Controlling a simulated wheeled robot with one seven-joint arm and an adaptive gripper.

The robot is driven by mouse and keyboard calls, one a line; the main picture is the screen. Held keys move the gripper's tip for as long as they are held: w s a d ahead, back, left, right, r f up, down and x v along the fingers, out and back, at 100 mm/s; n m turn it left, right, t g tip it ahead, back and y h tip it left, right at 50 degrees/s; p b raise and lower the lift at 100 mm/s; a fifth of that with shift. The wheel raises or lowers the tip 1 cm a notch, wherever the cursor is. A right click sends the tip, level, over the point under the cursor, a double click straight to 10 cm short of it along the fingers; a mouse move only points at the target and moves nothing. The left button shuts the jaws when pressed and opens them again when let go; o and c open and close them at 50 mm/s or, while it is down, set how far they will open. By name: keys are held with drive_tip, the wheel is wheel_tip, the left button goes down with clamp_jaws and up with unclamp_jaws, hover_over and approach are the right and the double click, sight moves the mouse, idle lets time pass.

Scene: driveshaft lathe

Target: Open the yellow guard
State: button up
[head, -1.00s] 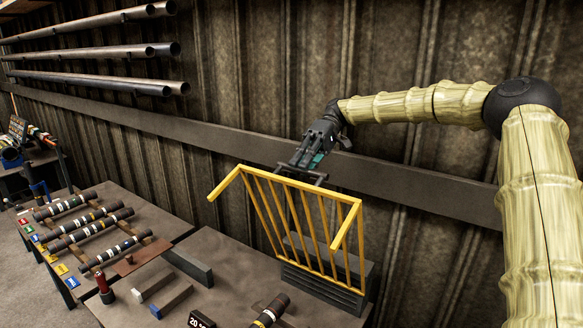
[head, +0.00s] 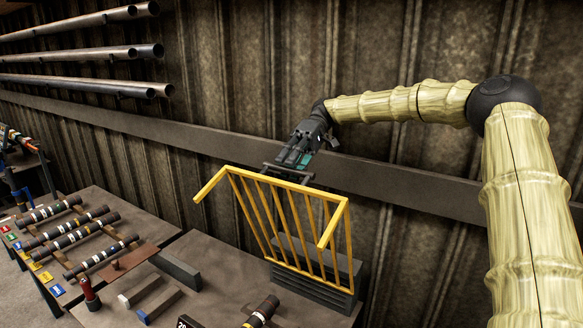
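The yellow guard (head: 277,204) is a barred frame in the head view, standing tilted over the grey bench by the wall. Its top bar faces up, with short yellow arms jutting from both ends toward me. A dark bar (head: 272,166), which looks like a handle, lies along the top bar's far side. My gripper (head: 288,167) is at this dark bar, pointing down and to the left from behind the guard. Teal parts show between its dark fingers. The fingertips overlap the dark bar, so whether they are closed on it is unclear.
A grey stepped block (head: 325,283) sits behind the guard's bars. Banded shafts (head: 75,235) lie on the left bench, and another dark shaft (head: 262,311) lies in front of the guard. Long pipes (head: 90,84) and a rail (head: 400,184) run along the corrugated wall.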

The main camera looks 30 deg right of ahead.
wheel_tip(320, 180, up, 9)
drive_tip(key=shift+r, duration=0.15)
idle(0.4)
drive_tip(key=shift+c, duration=0.2)
